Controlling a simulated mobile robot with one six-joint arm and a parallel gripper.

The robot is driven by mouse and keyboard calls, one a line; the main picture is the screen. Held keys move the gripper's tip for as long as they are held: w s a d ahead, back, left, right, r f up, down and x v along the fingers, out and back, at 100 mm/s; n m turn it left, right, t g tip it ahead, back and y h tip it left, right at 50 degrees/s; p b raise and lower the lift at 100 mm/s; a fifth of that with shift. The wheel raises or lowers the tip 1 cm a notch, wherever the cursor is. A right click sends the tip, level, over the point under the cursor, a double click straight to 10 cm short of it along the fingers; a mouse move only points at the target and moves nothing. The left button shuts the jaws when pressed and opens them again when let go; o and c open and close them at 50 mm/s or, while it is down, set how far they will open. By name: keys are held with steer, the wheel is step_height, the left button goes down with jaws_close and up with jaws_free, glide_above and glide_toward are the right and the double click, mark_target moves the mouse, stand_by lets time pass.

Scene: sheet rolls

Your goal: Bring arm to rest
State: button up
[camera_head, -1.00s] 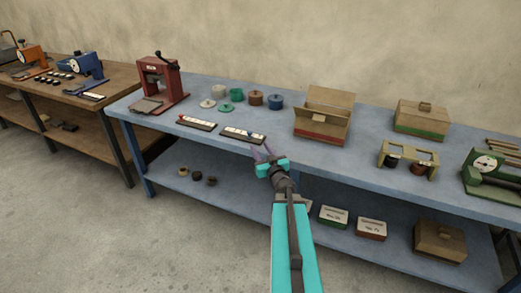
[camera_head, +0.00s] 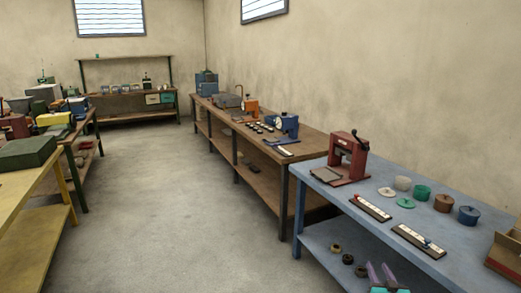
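My gripper (camera_head: 381,274) shows at the bottom edge of the head view, to the right of the middle. Its two purple fingers point up and stand apart with nothing between them. Part of its teal body is cut off by the frame, and the rest of my arm is out of view. The gripper appears in front of the blue table (camera_head: 447,266), over its lower shelf in the picture.
The blue table holds a red press (camera_head: 347,158), several round pots (camera_head: 422,193) and two strips (camera_head: 370,208). A brown bench (camera_head: 262,142) runs behind it. A yellow table (camera_head: 37,192) stands at left. The grey floor (camera_head: 165,210) between is clear.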

steer(key=a+f+g+y, duration=0.1)
steer(key=a+f+g, duration=0.2)
steer(key=a+f, duration=1.15)
steer(key=s+a+f+g, duration=0.6)
steer(key=s+a+f, duration=0.2)
steer(key=s+f, duration=0.45)
steer(key=s+a+f+g, duration=0.25)
steer(key=s+f, duration=0.25)
steer(key=s, duration=0.3)
steer(key=s+a+f+g, duration=0.2)
steer(key=s+f+g, duration=0.25)
steer(key=s, duration=0.25)
steer(key=s+a+r+n+g, duration=0.1)
steer(key=s+a+g, duration=0.1)
steer(key=s, duration=0.5)
steer(key=s+a+r+n+g+y, duration=0.1)
steer(key=s+g, duration=0.3)
steer(key=s, duration=0.3)
steer(key=shift+s+a+r+n+y, duration=0.2)
steer(key=shift+s+a+n+y, duration=0.1)
steer(key=shift+s+a, duration=0.1)
steer(key=shift+d, duration=0.1)
